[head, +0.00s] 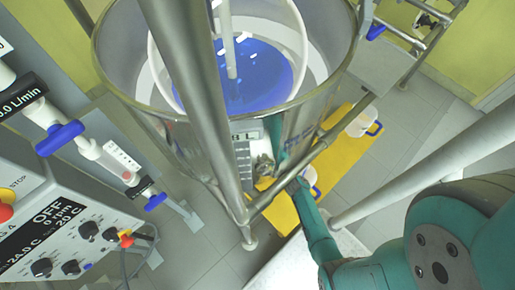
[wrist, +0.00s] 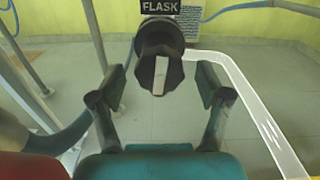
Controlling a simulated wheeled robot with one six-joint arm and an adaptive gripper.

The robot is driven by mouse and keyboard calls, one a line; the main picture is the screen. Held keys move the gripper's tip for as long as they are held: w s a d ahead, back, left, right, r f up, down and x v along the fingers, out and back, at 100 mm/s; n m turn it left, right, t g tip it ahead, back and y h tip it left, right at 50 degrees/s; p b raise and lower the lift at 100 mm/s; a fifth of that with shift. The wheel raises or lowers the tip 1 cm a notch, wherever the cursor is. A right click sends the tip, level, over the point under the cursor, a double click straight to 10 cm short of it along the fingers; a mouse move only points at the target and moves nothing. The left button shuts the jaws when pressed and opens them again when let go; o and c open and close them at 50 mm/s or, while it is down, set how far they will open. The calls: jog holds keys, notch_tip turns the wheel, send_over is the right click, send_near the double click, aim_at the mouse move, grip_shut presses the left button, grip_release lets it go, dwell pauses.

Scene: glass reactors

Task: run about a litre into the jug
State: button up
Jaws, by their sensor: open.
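A round vessel (head: 302,125) with clear walls holds blue liquid (head: 255,80). In the wrist view a black knob (wrist: 174,78) with an upright white stripe sits below a label reading FLASK (wrist: 160,6). My gripper (wrist: 158,97) is open, with one finger on each side of the knob and a gap visible at both sides. In the head view my gripper (head: 297,188) is low by the vessel's front, partly hidden by the frame. A white jug-like container with a blue handle (head: 361,123) stands on a yellow surface (head: 345,153). A similar one (head: 310,176) is partly hidden behind my arm.
Steel frame posts (head: 205,95) and a lower rail (head: 290,177) surround the vessel. A control box (head: 65,225) with knobs and an OFF display stands at left, beside blue-handled valves (head: 66,136). A white curved edge (wrist: 252,103) runs close right of my gripper.

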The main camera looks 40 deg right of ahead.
jog(key=shift+w, duration=0.2)
jog(key=c, duration=1.1)
jog(key=shift+n, duration=2.3)
jog(key=shift+c, duration=0.3)
jog(key=o, duration=1.2)
jog(key=shift+c, duration=0.2)
jog(key=shift+s, duration=0.1)
jog(key=s, duration=1.1)
jog(key=shift+s, duration=0.4)
